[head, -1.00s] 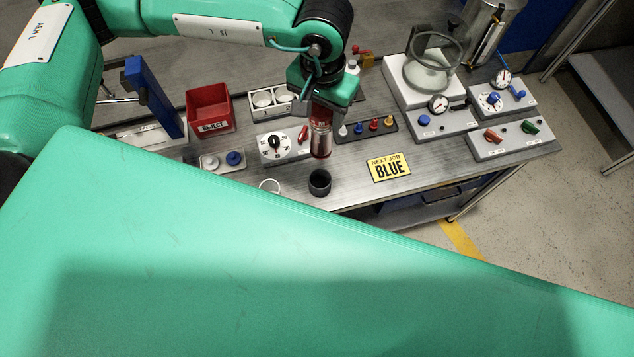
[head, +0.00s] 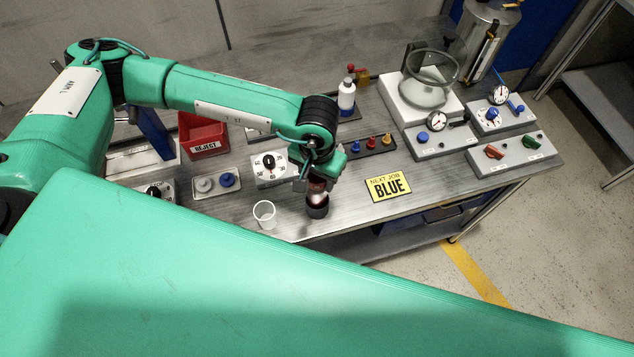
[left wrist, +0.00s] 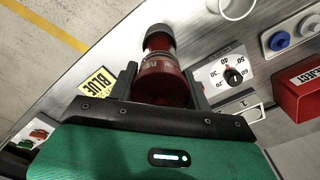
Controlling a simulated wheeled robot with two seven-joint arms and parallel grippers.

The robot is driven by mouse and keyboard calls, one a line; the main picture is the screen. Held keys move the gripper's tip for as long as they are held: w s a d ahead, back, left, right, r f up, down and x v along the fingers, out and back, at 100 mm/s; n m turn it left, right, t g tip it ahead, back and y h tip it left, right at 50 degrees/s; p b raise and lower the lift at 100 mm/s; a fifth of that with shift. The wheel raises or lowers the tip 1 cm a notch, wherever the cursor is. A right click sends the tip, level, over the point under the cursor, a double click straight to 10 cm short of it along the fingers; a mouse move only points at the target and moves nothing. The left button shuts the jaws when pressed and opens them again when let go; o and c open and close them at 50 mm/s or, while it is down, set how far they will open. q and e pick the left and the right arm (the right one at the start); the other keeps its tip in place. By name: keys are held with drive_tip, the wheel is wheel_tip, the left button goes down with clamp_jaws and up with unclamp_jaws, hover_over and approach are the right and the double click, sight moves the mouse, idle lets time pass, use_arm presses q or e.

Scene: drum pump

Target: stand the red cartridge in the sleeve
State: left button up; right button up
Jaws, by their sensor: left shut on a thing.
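My left gripper (head: 318,182) is shut on the red cartridge (left wrist: 160,82), with one finger on each side of it in the left wrist view. The cartridge points down at the dark sleeve (head: 317,208), which stands near the bench's front edge. In the head view the cartridge's lower end meets the sleeve's mouth. In the left wrist view the sleeve (left wrist: 158,38) lines up with the cartridge's far end. Whether the end is inside the mouth or just above it, I cannot tell. My right gripper is not in view.
A white cup (head: 264,214) stands left of the sleeve. A dial box (head: 272,168) is close behind it. A yellow "NEXT JOB BLUE" sign (head: 388,186) lies to the right. A red reject bin (head: 203,137) and a white bottle (head: 346,96) stand farther back.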

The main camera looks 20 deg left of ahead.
use_arm(q)
wheel_tip(320, 180, down, 3)
drive_tip(key=shift+r, duration=0.1)
drive_tip(key=shift+b, duration=0.55)
drive_tip(key=o, duration=1.4)
